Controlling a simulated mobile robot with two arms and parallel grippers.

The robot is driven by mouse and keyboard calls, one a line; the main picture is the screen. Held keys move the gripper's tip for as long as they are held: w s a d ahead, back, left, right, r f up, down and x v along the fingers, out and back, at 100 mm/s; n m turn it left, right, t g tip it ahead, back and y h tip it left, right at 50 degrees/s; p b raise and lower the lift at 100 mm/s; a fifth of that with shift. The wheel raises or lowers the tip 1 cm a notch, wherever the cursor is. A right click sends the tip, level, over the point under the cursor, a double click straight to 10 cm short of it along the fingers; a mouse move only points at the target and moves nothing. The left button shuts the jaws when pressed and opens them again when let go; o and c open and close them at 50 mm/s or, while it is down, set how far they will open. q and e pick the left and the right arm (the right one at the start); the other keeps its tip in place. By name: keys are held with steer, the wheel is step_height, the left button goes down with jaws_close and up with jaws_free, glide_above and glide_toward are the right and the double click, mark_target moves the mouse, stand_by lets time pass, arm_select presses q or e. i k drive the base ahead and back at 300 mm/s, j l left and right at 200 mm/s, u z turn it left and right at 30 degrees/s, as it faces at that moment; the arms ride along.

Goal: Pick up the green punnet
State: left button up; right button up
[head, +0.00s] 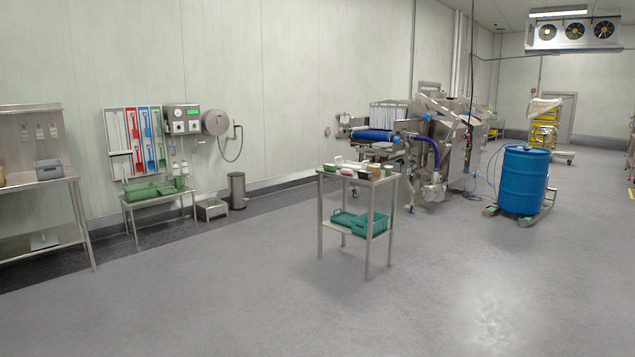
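Several small containers stand on the top of a steel trolley (326,177) in the middle of the room. They look white, pink, dark and perhaps greenish. They are too small here to tell which, if any, is the green punnet. Green trays (143,192) sit on a low steel table by the left wall. Teal crates (378,223) lie on the trolley's lower shelf. Neither of my grippers is in view.
A steel bench (35,185) stands at the far left, with a grey bin (237,191) by the wall. A conveyor machine (440,150) is behind the trolley. A blue drum (523,180) stands right. The floor in front is clear.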

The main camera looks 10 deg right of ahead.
mark_target(327, 167)
steer(key=i, duration=5)
steer(key=l+z, duration=0.05)
steer(key=l, duration=0.1)
